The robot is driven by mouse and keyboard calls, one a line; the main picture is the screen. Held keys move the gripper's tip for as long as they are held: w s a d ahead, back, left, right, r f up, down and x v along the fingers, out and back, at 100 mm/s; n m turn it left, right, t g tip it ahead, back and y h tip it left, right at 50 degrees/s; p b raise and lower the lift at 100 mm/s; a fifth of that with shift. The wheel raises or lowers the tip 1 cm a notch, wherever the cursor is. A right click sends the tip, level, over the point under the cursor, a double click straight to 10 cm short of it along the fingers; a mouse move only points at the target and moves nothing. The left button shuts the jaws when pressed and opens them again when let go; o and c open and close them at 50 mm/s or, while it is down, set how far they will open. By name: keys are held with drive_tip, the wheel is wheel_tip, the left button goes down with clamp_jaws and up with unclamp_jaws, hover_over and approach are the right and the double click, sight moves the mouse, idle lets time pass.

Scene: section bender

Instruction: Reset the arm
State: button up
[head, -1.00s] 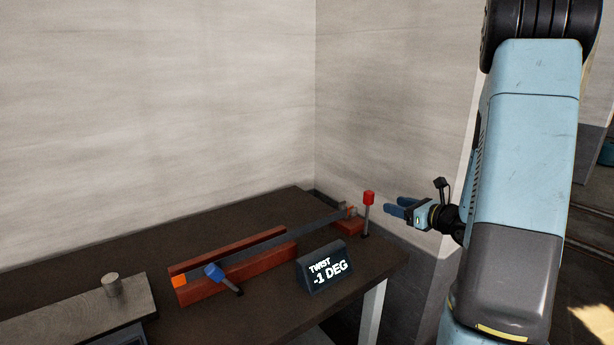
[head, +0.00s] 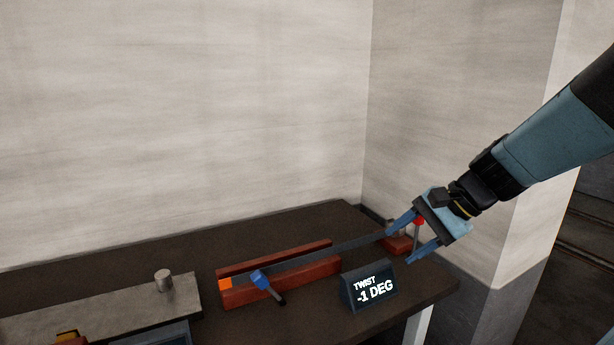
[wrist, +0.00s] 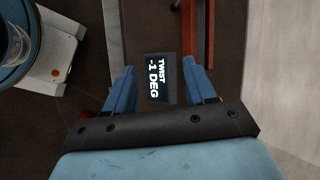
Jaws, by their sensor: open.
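My gripper (head: 398,248) is open over the right end of the bench, its blue fingers pointing left and down, with nothing between them. In the wrist view my gripper (wrist: 160,70) frames the dark display (wrist: 157,78) below. That display (head: 368,286) reads "TWIST -1 DEG". A red-knobbed lever (head: 419,221) is partly hidden by my gripper; I cannot tell whether they touch. A grey bar (head: 345,247) runs along red rails (head: 285,270) toward the far right fixture.
The dark bench (head: 130,253) stands against the walls in the corner. A grey plate (head: 100,312) with a short metal post (head: 163,281) is at its left. A pale bench leg (head: 418,326) is at the right. The space above the bench's left half is clear.

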drive_tip(key=s+d+r+n+t+h, duration=0.2)
drive_tip(key=s+d+r+n+h, duration=0.2)
drive_tip(key=s+r+n+h, duration=0.2)
drive_tip(key=shift+s+d+n+t+h, duration=0.2)
drive_tip(key=shift+s+n+t+h, duration=0.3)
drive_tip(key=shift+s+n, duration=1.05)
drive_tip(key=shift+w+n, duration=0.25)
idle(0.5)
